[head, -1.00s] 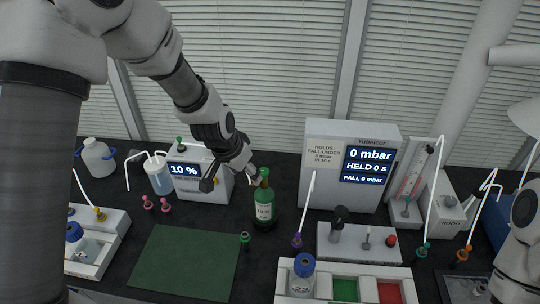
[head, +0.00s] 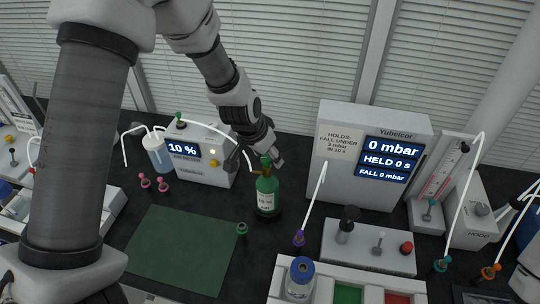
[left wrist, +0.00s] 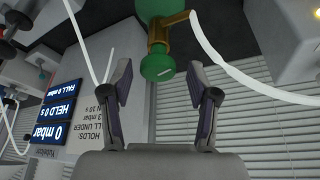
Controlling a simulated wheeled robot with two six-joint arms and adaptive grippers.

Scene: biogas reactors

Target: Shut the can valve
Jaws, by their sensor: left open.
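The green gas can (head: 267,198) stands upright on the dark bench, right of the green mat. Its valve has a green round knob (head: 265,160), which also shows in the left wrist view (left wrist: 157,68) with a pale mark on its face. A brass neck and side outlet (left wrist: 177,18) join the knob to the can, with a white tube running off the outlet. My left gripper (head: 262,162) is at the top of the can. Its two fingers are spread, with the knob between and just beyond the tips in the wrist view. My right gripper is not in view.
A meter reading 10 % (head: 184,149) stands behind left, beside a tubed bottle (head: 158,155). The Yubelcor panel (head: 365,150) stands to the right. A small green-topped fitting (head: 242,229) and a blue-capped bottle (head: 300,278) are in front. The green mat (head: 180,250) is bare.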

